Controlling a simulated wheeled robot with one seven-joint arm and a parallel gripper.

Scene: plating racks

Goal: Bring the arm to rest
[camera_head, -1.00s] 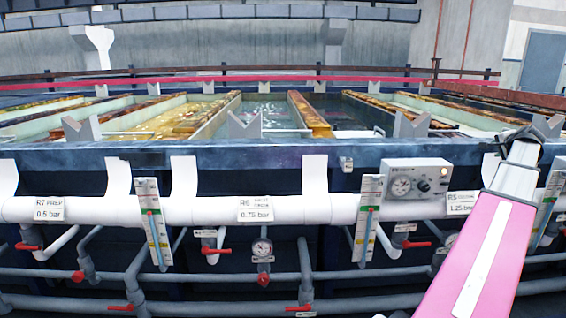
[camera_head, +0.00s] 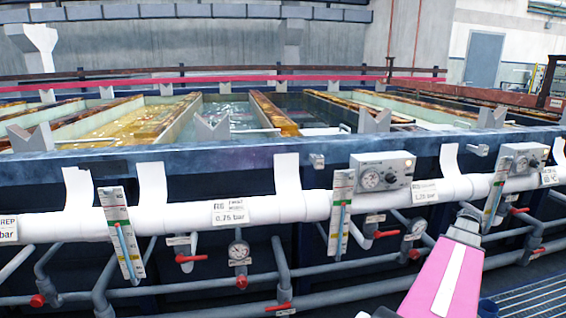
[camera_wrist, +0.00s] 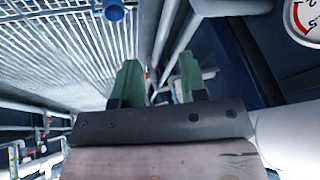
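My arm shows at the lower right of the head view as a pink link with a white stripe, in front of the pipes. My gripper itself cannot be made out there. In the wrist view my gripper (camera_wrist: 160,80) has two green fingers standing apart, with nothing seen between them. Beyond the fingers are a metal grating (camera_wrist: 60,50) and grey pipes.
Plating tanks stand behind a blue beam (camera_head: 240,158). A white labelled pipe (camera_head: 290,207) with red-handled valves runs along the front. A gauge box (camera_head: 382,172) sits on it. A blue container (camera_head: 488,307) stands by the floor grating (camera_head: 535,300).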

